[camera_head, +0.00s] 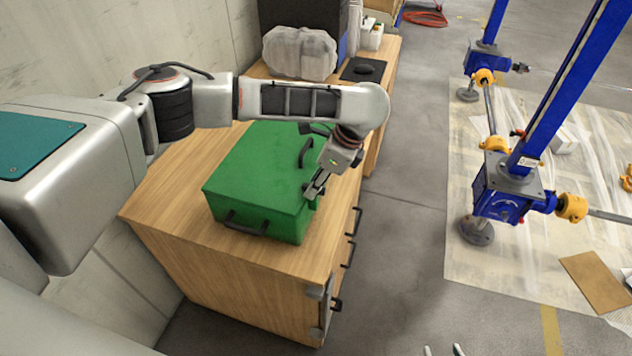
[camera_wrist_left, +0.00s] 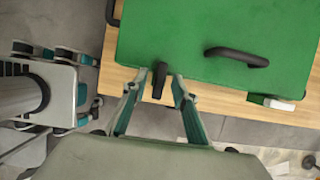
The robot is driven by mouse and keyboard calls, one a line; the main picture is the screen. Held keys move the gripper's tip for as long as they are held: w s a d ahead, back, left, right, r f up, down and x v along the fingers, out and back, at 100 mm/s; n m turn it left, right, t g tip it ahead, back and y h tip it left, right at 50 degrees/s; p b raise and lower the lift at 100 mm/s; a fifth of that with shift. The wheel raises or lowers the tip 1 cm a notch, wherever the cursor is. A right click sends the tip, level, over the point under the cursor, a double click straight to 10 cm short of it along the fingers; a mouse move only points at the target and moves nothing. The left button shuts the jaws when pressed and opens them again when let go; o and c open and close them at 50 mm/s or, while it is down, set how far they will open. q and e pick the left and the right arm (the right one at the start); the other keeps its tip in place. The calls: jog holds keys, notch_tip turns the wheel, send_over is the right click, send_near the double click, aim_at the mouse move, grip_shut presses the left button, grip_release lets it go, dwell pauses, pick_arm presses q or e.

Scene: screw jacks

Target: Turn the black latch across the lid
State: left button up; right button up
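A green box (camera_head: 262,165) with a flat lid stands on a wooden cabinet. In the left wrist view the green lid (camera_wrist_left: 200,40) fills the top, with a black bar handle (camera_wrist_left: 236,57) on it. The black latch (camera_wrist_left: 159,82) sits at the lid's near edge and points outward from it. My left gripper (camera_wrist_left: 158,88) is open, with one finger on each side of the latch; contact cannot be told. In the head view my left gripper (camera_head: 315,188) is at the box's right edge, and the latch is hard to make out there. My right gripper (camera_head: 443,350) barely shows at the bottom edge, fingertips apart.
The wooden cabinet (camera_head: 230,285) has dark handles on its right side. A clear-wrapped bundle (camera_head: 300,52) and a black pad (camera_head: 363,69) lie behind the box. Blue screw jacks (camera_head: 503,190) stand on the right over a sheet. The floor between is clear.

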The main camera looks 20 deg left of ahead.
pick_arm(q)
jog(key=v, duration=1.2)
